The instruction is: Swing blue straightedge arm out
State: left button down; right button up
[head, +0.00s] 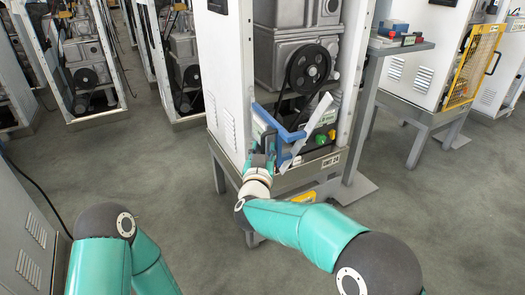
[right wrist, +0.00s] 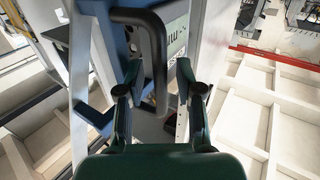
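The blue straightedge arm (head: 278,122) is mounted on the front of the dispenser frame in the middle of the head view. A long pale straightedge plate (head: 311,122) slants up to the right from it. My right gripper (head: 262,153) is at the arm's lower left end. In the right wrist view, the fingers of my right gripper (right wrist: 157,85) are spread apart. A dark looped handle (right wrist: 157,55) reaches down between them, beside blue metal (right wrist: 97,50). I cannot tell whether either finger touches the handle. My left gripper is out of view.
The dispenser cabinet has a black pulley wheel (head: 308,68) above the arm and green and yellow knobs (head: 326,137) to the right. A grey side table (head: 400,48) stands to the right. Grey floor (head: 150,165) is open to the left.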

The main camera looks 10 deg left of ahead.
jog(key=shift+s+d+r, duration=0.1)
jog(key=s, duration=1.1)
jog(key=shift+s+d, duration=0.3)
jog(key=shift+s, duration=0.1)
